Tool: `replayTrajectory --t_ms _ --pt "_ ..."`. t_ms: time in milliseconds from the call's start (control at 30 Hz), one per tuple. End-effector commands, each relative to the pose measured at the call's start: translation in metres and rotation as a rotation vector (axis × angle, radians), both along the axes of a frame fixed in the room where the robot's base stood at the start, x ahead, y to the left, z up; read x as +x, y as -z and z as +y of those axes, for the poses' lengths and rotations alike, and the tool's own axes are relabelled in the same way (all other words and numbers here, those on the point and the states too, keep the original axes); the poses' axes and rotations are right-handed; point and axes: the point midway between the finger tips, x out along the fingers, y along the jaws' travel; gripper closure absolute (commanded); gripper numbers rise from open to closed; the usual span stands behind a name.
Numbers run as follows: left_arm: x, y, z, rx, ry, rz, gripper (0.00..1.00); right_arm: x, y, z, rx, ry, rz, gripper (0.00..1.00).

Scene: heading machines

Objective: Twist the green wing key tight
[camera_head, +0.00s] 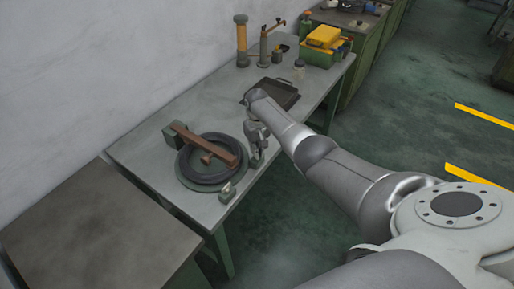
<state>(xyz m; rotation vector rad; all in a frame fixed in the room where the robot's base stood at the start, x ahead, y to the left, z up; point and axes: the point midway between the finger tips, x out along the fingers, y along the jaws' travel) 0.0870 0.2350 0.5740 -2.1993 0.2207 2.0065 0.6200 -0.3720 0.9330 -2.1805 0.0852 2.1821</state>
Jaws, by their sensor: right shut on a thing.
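My right gripper (257,158) points down at the front edge of the workbench (205,110), just right of a black ring. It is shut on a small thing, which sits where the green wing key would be. The fingers hide most of it, so its shape and color cannot be made out. A small grey-green fitting (227,194) with an upright piece stands on the bench edge, to the left of and nearer than the gripper and apart from it. My left gripper is not in view.
A dark tray (283,94) lies behind my right arm. Upright tools (241,42) and a yellow-green box (323,38) stand at the back. A bare brown tabletop (90,230) adjoins at left.

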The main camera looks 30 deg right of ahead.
Motion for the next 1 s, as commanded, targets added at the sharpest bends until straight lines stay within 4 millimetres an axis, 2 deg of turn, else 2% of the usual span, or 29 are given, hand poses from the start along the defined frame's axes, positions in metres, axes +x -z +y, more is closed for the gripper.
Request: replayTrajectory --t_ms 1000 --pt "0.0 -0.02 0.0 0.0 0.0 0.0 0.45 0.001 -0.002 0.0 0.0 0.921 -0.002 1.0"
